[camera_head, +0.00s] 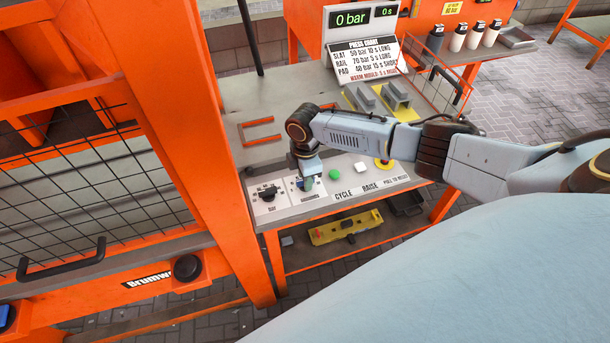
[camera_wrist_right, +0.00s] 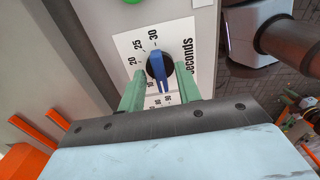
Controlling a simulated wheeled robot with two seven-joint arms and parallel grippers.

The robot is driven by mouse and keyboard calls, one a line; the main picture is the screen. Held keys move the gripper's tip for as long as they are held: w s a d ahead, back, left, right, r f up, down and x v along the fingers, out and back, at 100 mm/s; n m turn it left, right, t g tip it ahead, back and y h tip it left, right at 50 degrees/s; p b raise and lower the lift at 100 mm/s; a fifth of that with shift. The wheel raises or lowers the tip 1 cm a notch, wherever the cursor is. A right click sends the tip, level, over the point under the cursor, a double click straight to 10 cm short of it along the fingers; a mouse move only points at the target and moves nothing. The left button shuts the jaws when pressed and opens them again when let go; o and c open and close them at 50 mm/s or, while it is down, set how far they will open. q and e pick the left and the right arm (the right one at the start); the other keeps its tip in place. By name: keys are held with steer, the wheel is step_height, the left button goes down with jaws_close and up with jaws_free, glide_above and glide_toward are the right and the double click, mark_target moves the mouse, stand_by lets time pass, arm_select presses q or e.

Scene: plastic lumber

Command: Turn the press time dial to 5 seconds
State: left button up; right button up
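The press time dial (camera_wrist_right: 160,68) is a black knob with a blue bar on a white plate marked "seconds". The bar lies roughly up-down in the right wrist view; I cannot tell which mark it indicates. The marks 20, 25 and 30 show; lower marks are partly hidden. My right gripper (camera_wrist_right: 160,88) has its two green fingers apart, one on each side of the dial's near part. I cannot tell whether they touch it. In the head view my right gripper (camera_head: 307,184) is over the dial plate (camera_head: 294,190) and hides most of it. My left gripper is out of view.
The bar dial (camera_head: 268,193) is just left. A green button (camera_head: 334,174), a white button (camera_head: 361,168) and a red stop button (camera_head: 384,163) are to the right. The display (camera_head: 360,17) reads 0 bar and 0 s. An orange post (camera_head: 200,120) stands close on the left.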

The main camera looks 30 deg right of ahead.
step_height(320, 180, up, 13)
steer(key=p, duration=0.1)
steer(key=shift+r, duration=0.2)
stand_by(0.5)
